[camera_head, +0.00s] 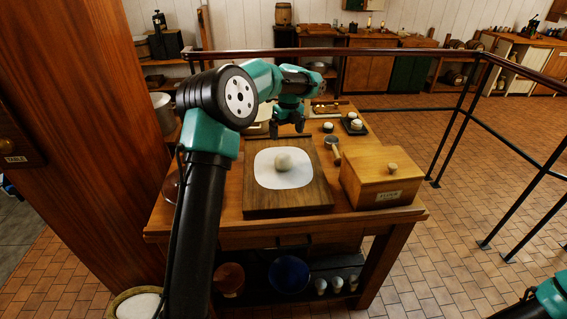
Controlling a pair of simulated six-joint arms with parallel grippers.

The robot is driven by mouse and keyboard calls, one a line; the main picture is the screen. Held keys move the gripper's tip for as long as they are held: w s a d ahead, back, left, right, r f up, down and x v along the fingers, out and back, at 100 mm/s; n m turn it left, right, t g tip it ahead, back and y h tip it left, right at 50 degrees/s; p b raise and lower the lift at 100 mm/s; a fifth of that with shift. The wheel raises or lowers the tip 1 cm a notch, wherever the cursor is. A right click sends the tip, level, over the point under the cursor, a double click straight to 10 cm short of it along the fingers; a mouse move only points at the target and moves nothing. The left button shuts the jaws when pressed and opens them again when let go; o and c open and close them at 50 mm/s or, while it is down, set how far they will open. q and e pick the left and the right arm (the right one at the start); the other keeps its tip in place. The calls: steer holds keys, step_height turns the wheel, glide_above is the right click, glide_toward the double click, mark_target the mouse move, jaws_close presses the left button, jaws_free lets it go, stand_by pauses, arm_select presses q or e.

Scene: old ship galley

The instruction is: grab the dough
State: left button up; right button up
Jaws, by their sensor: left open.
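A pale round ball of dough (284,162) sits on a white rounded-square sheet (266,179). The sheet lies on a dark wooden board (302,200) on the wooden table (379,217). My left gripper (288,132) is open and empty, pointing down above and beyond the dough, near the board's far edge. It is apart from the dough. Of my right arm only a part shows in the lower right corner; its gripper is out of view.
A dark tray (354,127) with small pale items is at the back right. A dark railing runs behind the table.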

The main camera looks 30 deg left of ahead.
mark_target(284, 155)
arm_select(q)
steer(key=f, duration=0.8)
steer(key=shift+s+a, duration=0.15)
steer(key=shift+s, duration=0.15)
steer(key=shift+s+a+f, duration=0.1)
steer(key=shift+s+f, duration=0.1)
steer(key=shift+f, duration=1.05)
steer(key=shift+s+a+f, duration=0.1)
steer(key=shift+s+f, duration=0.1)
steer(key=shift+f, duration=1.05)
steer(key=shift+c, duration=0.5)
steer(key=c, duration=1.1)
steer(key=shift+o, duration=0.2)
steer(key=shift+r, duration=0.1)
